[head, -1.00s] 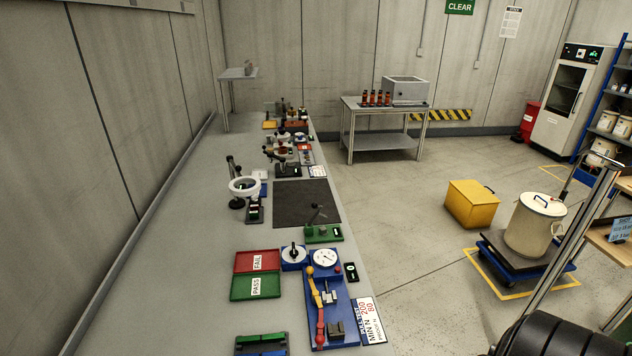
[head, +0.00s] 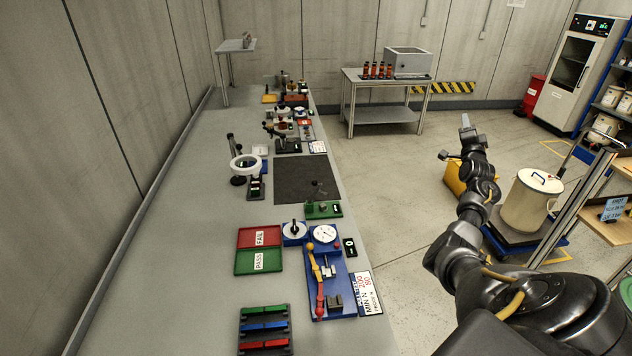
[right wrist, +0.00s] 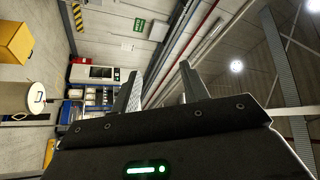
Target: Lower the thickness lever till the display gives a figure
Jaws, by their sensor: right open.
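A small green-based device (head: 323,209) with a dark upright lever (head: 319,190) stands on the bench, just below the dark mat in the head view. I take this to be the thickness gauge. A small dark display (head: 337,208) seems to sit at its right end; no figure can be read at this size. My right gripper (head: 458,139) is open and empty, raised over the floor to the right of the bench, well apart from the lever. Its two spread fingers also show in the right wrist view (right wrist: 158,76). My left gripper is not in view.
A blue pull-test rig (head: 338,275) with a red and yellow lever stands nearer on the bench. Red and green trays (head: 258,261) lie to its left. The dark mat (head: 300,178) is bare.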

